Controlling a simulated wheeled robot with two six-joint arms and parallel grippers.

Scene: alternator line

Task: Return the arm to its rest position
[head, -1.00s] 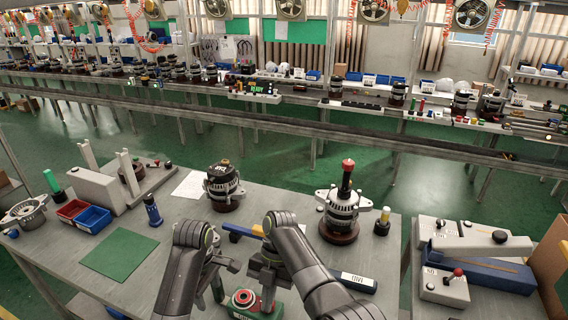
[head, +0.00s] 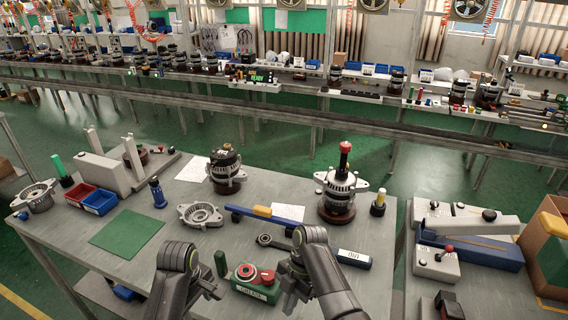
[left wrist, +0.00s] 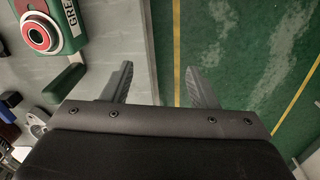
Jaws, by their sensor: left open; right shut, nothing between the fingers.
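My left arm comes in at the bottom of the head view. Its gripper (head: 208,290) is low near the table's front edge. In the left wrist view the left gripper's two fingers (left wrist: 160,85) stand apart with nothing between them, over the table edge and the green floor. My right gripper (head: 290,288) is at the table's front edge, right of the green grease box (head: 256,288), with its fingers shut and empty. The grease box, with a red ring on top, also shows in the left wrist view (left wrist: 72,22).
A press (head: 470,240) stands at right.

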